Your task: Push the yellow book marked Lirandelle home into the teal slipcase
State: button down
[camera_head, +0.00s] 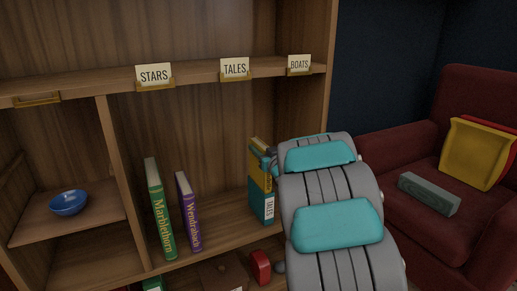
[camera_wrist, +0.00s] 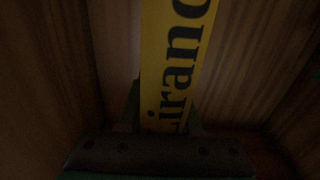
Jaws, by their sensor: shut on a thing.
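The yellow book (camera_head: 262,180) stands upright in the teal slipcase (camera_head: 259,208), which has a white TALES label, on the shelf at the right end of the bay. Yellow shows above the slipcase's lower front. How far the book sticks out is hard to tell. In the wrist view the yellow spine (camera_wrist: 177,62) fills the middle, with part of the name in black letters. My gripper (camera_wrist: 165,118) is at the lower spine, one dark green finger on each side, shut on the book. In the head view my arm hides most of the gripper.
A green Marblethorn book (camera_head: 160,212) and a purple Wendrabach book (camera_head: 188,212) lean left of the slipcase, with a clear gap between. A blue bowl (camera_head: 69,202) sits further left. A red armchair (camera_head: 475,130) stands right of the bookcase. A red object (camera_head: 260,266) lies below.

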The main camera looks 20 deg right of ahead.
aim_at(269, 186)
jog(key=shift+f+b, duration=2.25)
jog(key=shift+f, duration=2.9)
jog(key=c, duration=0.5)
grip_release()
jog(key=shift+s, duration=0.1)
jog(key=shift+s+d, duration=0.1)
jog(key=shift+s, duration=3.7)
